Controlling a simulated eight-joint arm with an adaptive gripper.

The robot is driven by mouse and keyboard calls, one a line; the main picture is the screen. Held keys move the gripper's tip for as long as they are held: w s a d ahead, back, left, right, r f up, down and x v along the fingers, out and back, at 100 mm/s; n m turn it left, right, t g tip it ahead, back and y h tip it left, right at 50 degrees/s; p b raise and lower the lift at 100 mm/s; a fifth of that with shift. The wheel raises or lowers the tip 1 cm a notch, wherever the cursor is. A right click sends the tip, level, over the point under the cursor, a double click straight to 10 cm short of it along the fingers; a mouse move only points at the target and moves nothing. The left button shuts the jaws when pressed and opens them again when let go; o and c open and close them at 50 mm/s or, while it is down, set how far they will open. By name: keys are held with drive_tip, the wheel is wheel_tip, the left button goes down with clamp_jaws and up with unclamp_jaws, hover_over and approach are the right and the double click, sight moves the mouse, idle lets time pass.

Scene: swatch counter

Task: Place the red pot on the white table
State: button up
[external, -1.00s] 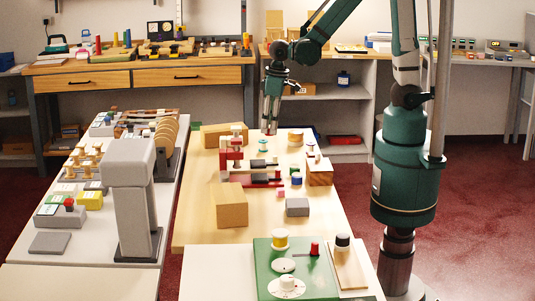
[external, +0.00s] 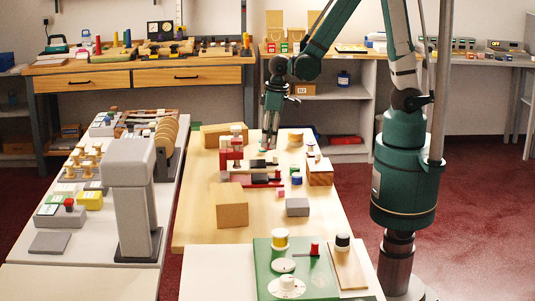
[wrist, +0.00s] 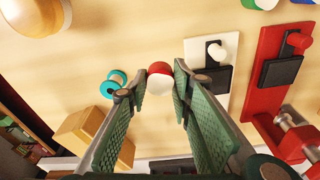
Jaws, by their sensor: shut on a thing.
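A small round red-and-white thing (wrist: 158,90), seemingly the red pot, sits between my fingertips in the wrist view. My gripper (wrist: 161,75) is shut on it; its lower part is partly hidden by the fingers. In the external view my gripper (external: 268,142) points down over the far half of the wooden table (external: 270,225), and the pot is too small to make out there. White tabletops show at the front (external: 215,275) and along the left (external: 120,225).
A teal spool (wrist: 115,83) lies close to my left finger. A white block with a black slider (wrist: 210,70) and a red one (wrist: 275,75) stand to the right. Wooden blocks (external: 230,205) and a green board (external: 265,268) stand nearer the camera. The front white top is bare at its left.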

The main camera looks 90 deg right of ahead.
drive_tip(key=shift+f, duration=0.15)
drive_tip(key=shift+f+b, duration=0.5)
drive_tip(key=shift+f, duration=1.45)
drive_tip(key=shift+f, duration=0.15)
drive_tip(key=o, duration=0.7)
drive_tip(key=shift+c, duration=0.2)
drive_tip(key=shift+s+a+r+p, duration=0.1)
drive_tip(key=shift+s+r+p, duration=0.25)
drive_tip(key=shift+r, duration=1.7)
drive_tip(key=shift+s+d+r+p, duration=0.1)
drive_tip(key=shift+r+p, duration=0.45)
drive_tip(key=shift+r, duration=1.5)
drive_tip(key=shift+s+a+r+p, duration=0.1)
drive_tip(key=shift+s+r+p, duration=0.25)
drive_tip(key=shift+r, duration=1.7)
drive_tip(key=shift+r, duration=0.1)
